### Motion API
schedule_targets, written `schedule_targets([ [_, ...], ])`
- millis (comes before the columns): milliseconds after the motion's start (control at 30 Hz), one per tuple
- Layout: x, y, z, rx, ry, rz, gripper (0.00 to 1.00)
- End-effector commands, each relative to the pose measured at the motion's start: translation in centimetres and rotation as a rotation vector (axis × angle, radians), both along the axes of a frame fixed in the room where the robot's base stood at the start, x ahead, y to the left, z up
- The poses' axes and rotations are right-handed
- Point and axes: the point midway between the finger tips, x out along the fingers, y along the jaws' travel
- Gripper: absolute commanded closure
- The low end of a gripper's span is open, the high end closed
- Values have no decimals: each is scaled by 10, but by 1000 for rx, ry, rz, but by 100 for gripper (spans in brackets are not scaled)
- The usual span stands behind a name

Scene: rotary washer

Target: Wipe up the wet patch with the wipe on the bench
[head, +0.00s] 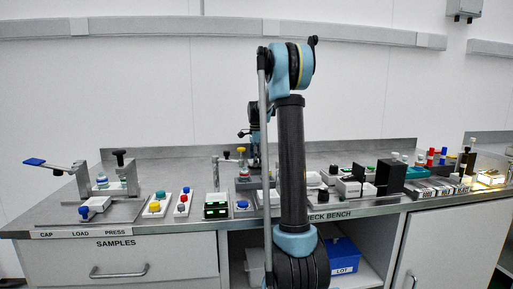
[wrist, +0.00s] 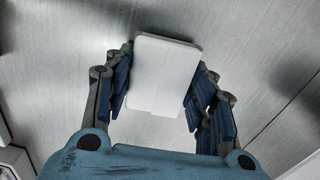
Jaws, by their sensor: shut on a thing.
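In the wrist view my gripper (wrist: 160,78) is shut on the wipe (wrist: 163,72), a white, flat, rounded rectangular piece held between the two blue-padded fingers. Brushed metal of the bench (wrist: 60,55) fills the background beneath it. I cannot tell whether the wipe touches the bench surface. I cannot make out the wet patch in either view. In the head view my arm stands in front of the middle of the bench (head: 345,213) and largely hides the gripper and wipe.
A press fixture with a blue lever (head: 35,162) stands at the left. Several small button boxes (head: 157,207) line the front edge. A black block (head: 391,177) and coloured-top bottles (head: 430,157) stand to the right. A blue bin (head: 343,257) sits on the shelf below.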

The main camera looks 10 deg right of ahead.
Motion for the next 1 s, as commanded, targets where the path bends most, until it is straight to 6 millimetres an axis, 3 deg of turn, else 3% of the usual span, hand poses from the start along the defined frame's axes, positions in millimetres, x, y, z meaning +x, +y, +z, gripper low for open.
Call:
schedule_targets([
  [67,-1,-2,15,0,0,-2,79],
  [700,-1,-16,70,0,1,-18,79],
  [1000,-1,-17,75,0,0,-19,79],
])
